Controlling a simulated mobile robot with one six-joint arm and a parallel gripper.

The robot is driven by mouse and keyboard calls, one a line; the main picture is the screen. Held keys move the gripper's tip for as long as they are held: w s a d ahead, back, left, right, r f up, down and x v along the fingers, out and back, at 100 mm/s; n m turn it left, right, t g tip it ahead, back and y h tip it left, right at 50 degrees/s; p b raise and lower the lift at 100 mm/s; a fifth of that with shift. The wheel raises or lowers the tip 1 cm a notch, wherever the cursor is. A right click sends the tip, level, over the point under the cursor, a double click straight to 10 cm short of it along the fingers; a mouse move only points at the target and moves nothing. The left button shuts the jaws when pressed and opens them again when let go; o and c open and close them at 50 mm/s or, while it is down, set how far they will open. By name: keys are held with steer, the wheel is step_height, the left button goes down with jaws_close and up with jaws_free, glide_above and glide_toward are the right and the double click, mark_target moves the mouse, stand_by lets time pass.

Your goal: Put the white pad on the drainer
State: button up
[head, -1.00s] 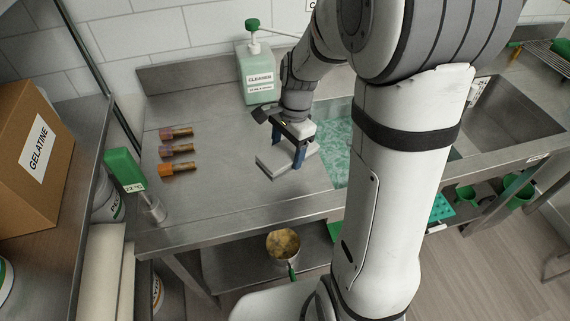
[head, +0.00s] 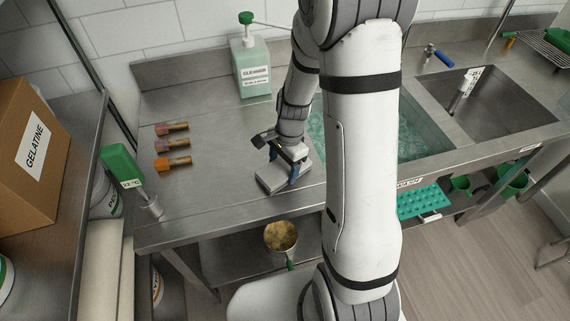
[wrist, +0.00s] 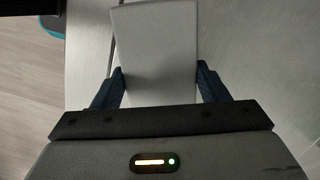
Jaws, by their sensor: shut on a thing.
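The white pad (head: 271,183) is a flat, pale grey-white block by the front of the steel counter, left of the water-filled basin. My gripper (head: 290,179) is shut across it, a finger on each side. In the wrist view the pad (wrist: 155,45) reaches forward from between the dark blue fingers of my gripper (wrist: 160,85). I cannot tell whether the pad touches the counter or is just above it. A wire rack (head: 552,47), which looks like the drainer, stands at the far right beyond the sinks, with green and orange items at its left.
A cleaner bottle (head: 254,70) stands at the back. Several small brown-orange pieces (head: 172,146) lie on the left, near a green thermometer (head: 122,166).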

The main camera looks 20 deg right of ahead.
steer(key=shift+f, duration=0.15)
steer(key=o, duration=0.9)
steer(key=shift+o, duration=0.2)
step_height(320, 180, up, 12)
steer(key=d, duration=0.2)
steer(key=s+r+n+t, duration=0.2)
steer(key=s+r+n, duration=0.2)
steer(key=s+n, duration=0.2)
steer(key=s+a+r+n+t+h, duration=0.1)
steer(key=s+r+n+t, duration=0.1)
steer(key=s+r+n, duration=0.3)
steer(key=s+n, duration=0.2)
steer(key=s, duration=0.1)
steer(key=shift+s+a+r+n+h+b, duration=0.2)
steer(key=shift+r+n+h+b, duration=0.05)
steer(key=shift+n+h+b, duration=0.05)
